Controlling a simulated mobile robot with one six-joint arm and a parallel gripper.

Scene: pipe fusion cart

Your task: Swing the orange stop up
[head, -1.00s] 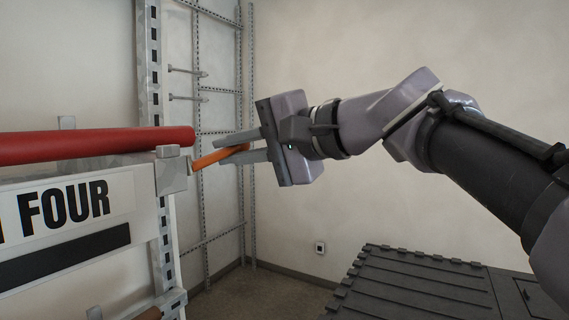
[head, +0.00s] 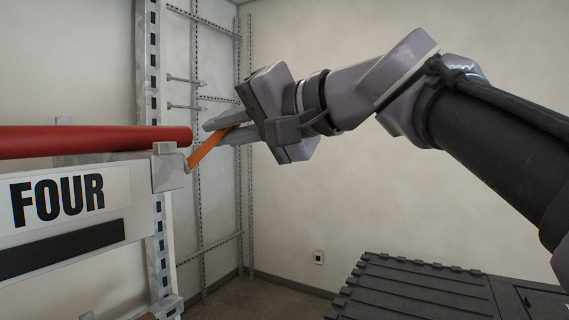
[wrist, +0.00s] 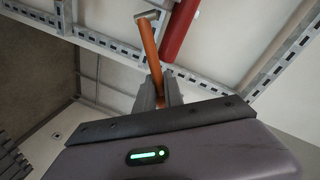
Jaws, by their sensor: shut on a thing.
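The orange stop (head: 207,147) is a thin bar on a grey bracket (head: 168,168) at the right end of the rack beam. It slants up and to the right from the bracket. My gripper (head: 218,131) is shut on its outer end, coming in from the right.
A sign reading FOUR (head: 65,200) is on the beam. A slotted upright (head: 153,80) stands behind the bracket, with more racking and two pegs (head: 185,80) beyond it. A black ribbed lid (head: 415,285) is at the lower right. The wall behind my arm is clear.

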